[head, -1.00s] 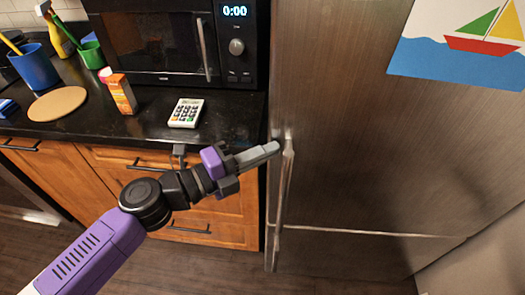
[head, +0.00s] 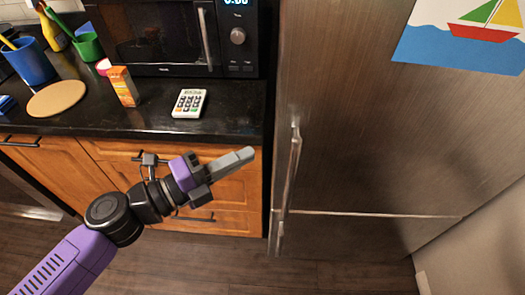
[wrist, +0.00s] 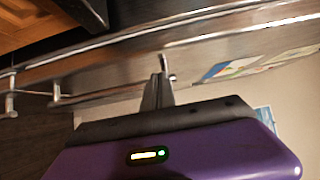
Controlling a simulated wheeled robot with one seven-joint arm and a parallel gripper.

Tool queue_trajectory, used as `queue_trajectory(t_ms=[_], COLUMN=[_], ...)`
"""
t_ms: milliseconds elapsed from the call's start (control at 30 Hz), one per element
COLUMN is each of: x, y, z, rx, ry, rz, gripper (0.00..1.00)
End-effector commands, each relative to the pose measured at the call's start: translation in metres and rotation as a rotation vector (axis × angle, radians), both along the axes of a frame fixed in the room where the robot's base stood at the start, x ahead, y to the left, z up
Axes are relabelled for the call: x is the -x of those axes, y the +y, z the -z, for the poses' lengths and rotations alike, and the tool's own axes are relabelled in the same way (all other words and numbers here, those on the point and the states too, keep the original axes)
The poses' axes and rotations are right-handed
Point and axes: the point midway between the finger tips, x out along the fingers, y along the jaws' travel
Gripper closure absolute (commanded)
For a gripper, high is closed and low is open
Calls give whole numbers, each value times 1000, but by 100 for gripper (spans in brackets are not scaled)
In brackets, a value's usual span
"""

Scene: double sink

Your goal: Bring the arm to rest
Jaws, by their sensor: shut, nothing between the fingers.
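My gripper (head: 243,155) is in front of the wooden drawers, below the counter edge and to the left of the fridge handle in the head view. Its grey fingers are together, with nothing between them. They point right and slightly up. In the wrist view, the closed fingertips (wrist: 160,78) point away from the purple gripper body. My purple and black arm reaches up from the lower left.
The steel fridge (head: 370,130) with its vertical handle (head: 292,165) stands to the right. The black counter (head: 150,117) holds a calculator (head: 189,103), an orange carton (head: 122,86), a round board (head: 56,98) and cups. A microwave (head: 160,35) stands behind. Wooden drawers (head: 235,190) are close behind my gripper.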

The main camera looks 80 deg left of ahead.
Motion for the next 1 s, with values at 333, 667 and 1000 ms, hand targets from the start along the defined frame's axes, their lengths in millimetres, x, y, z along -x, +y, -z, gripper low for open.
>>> queue_trajectory(t_ms=[333,667,1000], x=[34,36,-42], y=[0,5,-133], z=[1,-1,60], rx=[0,19,356], ry=[0,-12,-20], rz=[2,-20,117], gripper=[100,100,100])
